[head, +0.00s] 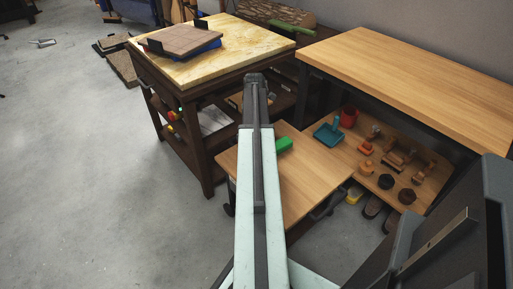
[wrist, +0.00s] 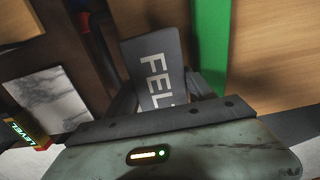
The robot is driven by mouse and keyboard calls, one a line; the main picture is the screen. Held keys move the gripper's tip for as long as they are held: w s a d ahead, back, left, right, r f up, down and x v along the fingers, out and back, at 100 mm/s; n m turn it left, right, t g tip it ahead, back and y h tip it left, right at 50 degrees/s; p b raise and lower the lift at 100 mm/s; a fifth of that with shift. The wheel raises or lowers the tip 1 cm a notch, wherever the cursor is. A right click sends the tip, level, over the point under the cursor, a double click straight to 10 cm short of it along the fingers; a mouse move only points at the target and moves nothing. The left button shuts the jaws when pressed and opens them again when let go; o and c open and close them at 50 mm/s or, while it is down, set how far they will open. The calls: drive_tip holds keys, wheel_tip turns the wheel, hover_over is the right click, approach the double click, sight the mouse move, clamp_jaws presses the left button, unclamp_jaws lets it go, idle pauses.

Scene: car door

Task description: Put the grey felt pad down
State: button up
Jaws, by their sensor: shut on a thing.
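The grey felt pad (wrist: 155,55) is a dark grey slab with pale letters reading "FEL", the rest cut off by my gripper. It sits between the two fingers of my gripper (wrist: 162,98) in the wrist view, and the gripper is shut on it. The pad is tilted in the picture, with the wooden top of the low table to its right and dark shelving to its left. In the head view my arm hides the pad, and the fingertips cannot be made out.
A green block (head: 284,145) lies on the low wooden table (head: 310,180), whose front is bare. A dark cart (head: 207,165) stands left, with a white marbled tile (wrist: 45,103) on its shelf. A workbench (head: 420,75) stands right, above a shelf of small tools.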

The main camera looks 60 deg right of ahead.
wheel_tip(320, 180, down, 4)
drive_tip(key=b, duration=0.4)
drive_tip(key=shift+r, duration=0.25)
drive_tip(key=shift+f, duration=0.15)
drive_tip(key=o, duration=1.6)
drive_tip(key=shift+c, duration=0.2)
wheel_tip(320, 180, up, 13)
drive_tip(key=p, duration=1.2)
drive_tip(key=shift+f+p, duration=0.2)
drive_tip(key=shift+p, duration=0.2)
drive_tip(key=shift+f, duration=0.1)
